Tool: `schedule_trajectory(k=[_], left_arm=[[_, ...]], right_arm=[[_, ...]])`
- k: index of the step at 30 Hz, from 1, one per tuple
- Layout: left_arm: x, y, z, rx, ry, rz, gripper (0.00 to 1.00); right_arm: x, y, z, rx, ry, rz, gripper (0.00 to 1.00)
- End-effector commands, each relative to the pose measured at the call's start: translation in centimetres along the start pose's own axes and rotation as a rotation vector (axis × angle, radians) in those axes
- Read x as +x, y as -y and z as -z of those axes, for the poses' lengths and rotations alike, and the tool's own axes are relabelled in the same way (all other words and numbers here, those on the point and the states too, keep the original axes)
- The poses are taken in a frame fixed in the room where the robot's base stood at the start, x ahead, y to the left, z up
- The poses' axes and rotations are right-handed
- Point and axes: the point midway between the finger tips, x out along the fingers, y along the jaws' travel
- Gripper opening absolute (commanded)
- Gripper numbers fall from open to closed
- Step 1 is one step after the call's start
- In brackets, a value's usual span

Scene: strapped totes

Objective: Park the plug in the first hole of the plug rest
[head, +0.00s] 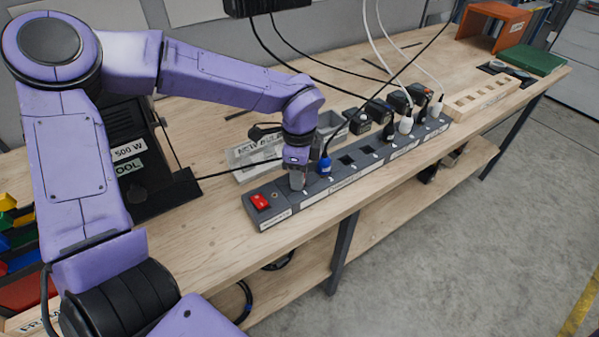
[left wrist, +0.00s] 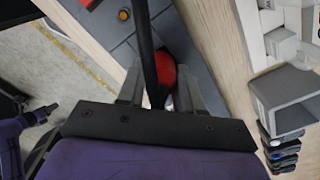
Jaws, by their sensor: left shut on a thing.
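My left gripper (head: 297,182) points down over the near end of the grey power strip (head: 345,180), beside a blue plug (head: 324,166). In the left wrist view its fingers (left wrist: 163,92) are shut on a red plug (left wrist: 166,72) with a black cable (left wrist: 146,45). The fingers hide most of the plug in the head view, and I cannot tell whether it is seated in the strip. The plug rest, a pale wooden block with holes (head: 481,98), lies at the far right of the bench. A purple part at the left of the wrist view looks like my right arm's end; its jaw state is unclear.
The strip has a red switch (head: 260,201) and several black and white plugs, with cables hanging from above. A grey bin (head: 331,123) stands behind it. A black 500 W device (head: 133,150) is at left. An orange stand (head: 492,27) and green slab (head: 531,60) lie beyond the rest.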

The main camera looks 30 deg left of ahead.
Motion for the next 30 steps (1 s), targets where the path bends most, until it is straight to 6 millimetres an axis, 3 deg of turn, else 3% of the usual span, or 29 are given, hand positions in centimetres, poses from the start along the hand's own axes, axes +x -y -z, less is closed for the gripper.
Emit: schedule_trajectory(k=[22, 30], left_arm=[[-4.9, 0.0, 0.0, 0.0, -0.001, 0.002, 0.0], [-5.0, 0.0, 0.0, 0.0, 0.0, 0.0, 0.0]], right_arm=[[-3.1, -0.3, 1.3, 0.0, 0.0, 0.0, 0.0], [-3.1, -0.3, 1.3, 0.0, 0.0, 0.0, 0.0]])
